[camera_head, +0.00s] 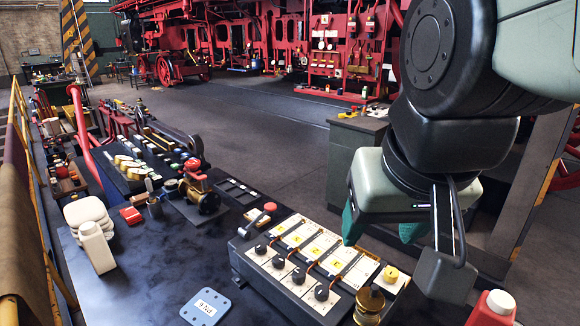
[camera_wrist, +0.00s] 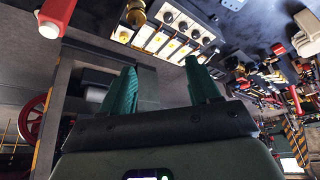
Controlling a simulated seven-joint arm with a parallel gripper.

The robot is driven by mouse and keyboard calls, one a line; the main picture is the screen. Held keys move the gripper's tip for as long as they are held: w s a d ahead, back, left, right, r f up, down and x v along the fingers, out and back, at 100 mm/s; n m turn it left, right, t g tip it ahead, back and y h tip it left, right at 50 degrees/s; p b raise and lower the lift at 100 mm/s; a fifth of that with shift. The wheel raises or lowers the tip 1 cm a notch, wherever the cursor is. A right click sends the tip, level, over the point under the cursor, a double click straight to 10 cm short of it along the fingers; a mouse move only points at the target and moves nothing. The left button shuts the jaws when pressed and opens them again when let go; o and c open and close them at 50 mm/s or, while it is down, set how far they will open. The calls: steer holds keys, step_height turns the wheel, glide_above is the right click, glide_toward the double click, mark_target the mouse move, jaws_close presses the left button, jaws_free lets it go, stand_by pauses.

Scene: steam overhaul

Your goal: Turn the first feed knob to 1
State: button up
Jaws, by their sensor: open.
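The feed panel (camera_head: 243,269) is a grey sloped box on the dark bench, with pale labelled strips. A row of black knobs runs along its front: one at the left end (camera_head: 260,249), then another (camera_head: 278,261), a third (camera_head: 299,276) and one at the right end (camera_head: 321,292). I cannot tell which is the first, nor read their settings. The knobs also show small in the wrist view, one of them here (camera_wrist: 167,17). My gripper (camera_head: 381,229) is open and empty, above and behind the panel's right end, touching nothing. Its teal fingers (camera_wrist: 162,80) stand wide apart.
A brass fitting (camera_head: 369,302) and a yellow button (camera_head: 390,273) sit at the panel's right end. A blue tag plate (camera_head: 206,306) lies left.

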steer(key=w+f+m+g, duration=0.25)
steer(key=w+f, duration=0.45)
steer(key=w, duration=0.4)
steer(key=m+g, duration=0.2)
steer(key=g, duration=0.1)
glide_above(322, 289)
step_height(322, 289, down, 14)
steer(key=r, duration=0.1)
steer(key=shift+t, duration=0.25)
step_height(322, 289, down, 12)
steer(key=shift+r, duration=0.2)
steer(key=c, duration=1)
steer(key=shift+c, duration=0.2)
